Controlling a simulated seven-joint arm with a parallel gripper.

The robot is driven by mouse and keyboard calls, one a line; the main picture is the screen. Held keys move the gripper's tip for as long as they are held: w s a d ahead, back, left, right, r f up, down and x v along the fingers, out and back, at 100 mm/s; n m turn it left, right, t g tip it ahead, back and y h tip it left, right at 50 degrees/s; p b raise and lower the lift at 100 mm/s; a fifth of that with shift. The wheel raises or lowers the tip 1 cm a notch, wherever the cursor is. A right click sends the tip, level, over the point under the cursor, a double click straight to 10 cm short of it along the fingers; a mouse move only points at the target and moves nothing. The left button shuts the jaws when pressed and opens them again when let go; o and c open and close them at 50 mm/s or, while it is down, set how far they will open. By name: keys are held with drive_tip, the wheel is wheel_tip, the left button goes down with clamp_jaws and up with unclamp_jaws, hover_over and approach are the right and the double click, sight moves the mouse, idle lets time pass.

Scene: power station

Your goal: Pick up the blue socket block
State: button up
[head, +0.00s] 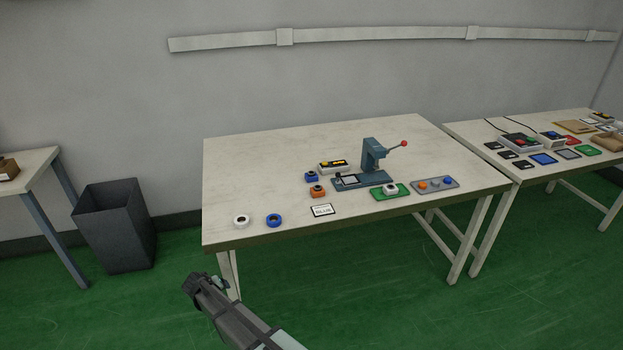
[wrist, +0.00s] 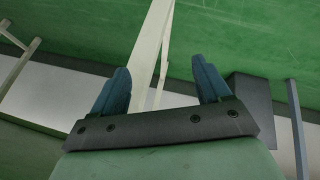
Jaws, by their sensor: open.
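A small blue block with a dark top (head: 311,176) stands on the table (head: 260,152), left of the press and behind an orange block (head: 317,191). It looks like the blue socket block. My gripper (head: 196,281) is low in front of the table's left front corner, well apart from the block. In the wrist view my gripper (wrist: 164,88) shows two blue-grey fingers spread wide with nothing between them. The wrist view shows floor and table legs, not the block.
A press with a red-tipped lever (head: 373,158) stands right of the block. A white ring (head: 240,220), a blue ring (head: 273,220) and a label card (head: 321,210) lie near the front edge. The table's back left is clear.

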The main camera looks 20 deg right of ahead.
drive_tip(key=w+a+r+m+t+y, duration=0.1)
drive_tip(key=w+a+r+m+t, duration=0.1)
drive_tip(key=w+a+r, duration=1.1)
drive_tip(key=w+d+r+m, duration=0.3)
drive_tip(key=w+r, duration=0.2)
drive_tip(key=r, duration=0.3)
drive_tip(key=w+d+r+m, duration=0.2)
drive_tip(key=w+d+r, duration=0.15)
drive_tip(key=r, duration=0.35)
wheel_tip(320, 180, up, 12)
drive_tip(key=m+g+y, duration=0.1)
drive_tip(key=m+g, duration=0.7)
drive_tip(key=m, duration=0.6)
hover_over(312, 172)
drive_tip(key=f, duration=0.8)
drive_tip(key=shift+a+f, duration=0.25)
drive_tip(key=shift+a, duration=0.15)
drive_tip(key=shift+s+d+f, duration=0.1)
drive_tip(key=shift+d+f, duration=0.05)
drive_tip(key=shift+f, duration=1.1)
drive_tip(key=shift+s+d+f, duration=0.1)
drive_tip(key=shift+d+f, duration=0.05)
drive_tip(key=shift+f, duration=1.1)
